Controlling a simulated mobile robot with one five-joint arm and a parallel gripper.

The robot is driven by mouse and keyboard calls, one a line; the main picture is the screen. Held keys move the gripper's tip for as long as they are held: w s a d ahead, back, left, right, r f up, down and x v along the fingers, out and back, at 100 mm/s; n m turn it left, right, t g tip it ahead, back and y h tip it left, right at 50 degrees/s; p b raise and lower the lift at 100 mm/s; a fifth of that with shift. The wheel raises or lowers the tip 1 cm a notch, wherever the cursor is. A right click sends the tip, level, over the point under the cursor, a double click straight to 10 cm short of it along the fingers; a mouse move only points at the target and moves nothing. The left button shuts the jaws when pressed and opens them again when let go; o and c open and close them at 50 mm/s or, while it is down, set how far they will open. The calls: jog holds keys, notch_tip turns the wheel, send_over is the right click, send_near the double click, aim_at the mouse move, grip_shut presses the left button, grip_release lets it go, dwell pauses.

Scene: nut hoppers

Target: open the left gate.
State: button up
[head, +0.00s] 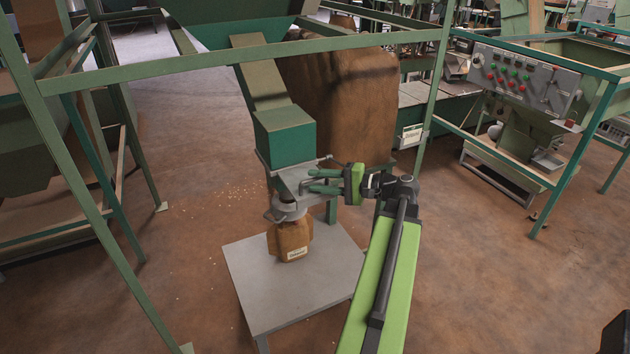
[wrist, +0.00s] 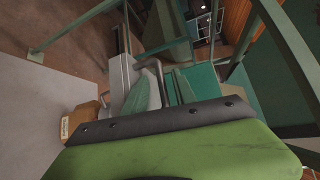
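The gate (head: 293,178) is a grey metal plate assembly under the green chute box (head: 286,138), above a filled brown bag (head: 290,238). A thin bent grey handle stands on its right side and also shows in the wrist view (wrist: 157,72). My gripper (head: 318,181) reaches in from the right, its two teal fingers level and pointing left at the handle. In the wrist view, my gripper's fingers (wrist: 163,88) stand apart with the handle's bar between them. Whether they press on the bar is not clear.
A grey table (head: 265,290) stands under the bag. Green frame bars (head: 240,66) cross above and a frame post (head: 430,105) stands to the right. A large brown sack (head: 345,100) is behind. A control panel (head: 520,80) is further right. Floor to the left is open, with scattered nuts.

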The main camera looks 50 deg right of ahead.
jog(key=p+v, duration=0.1)
jog(key=v, duration=1.5)
jog(key=shift+p, duration=0.4)
jog(key=shift+a, duration=0.1)
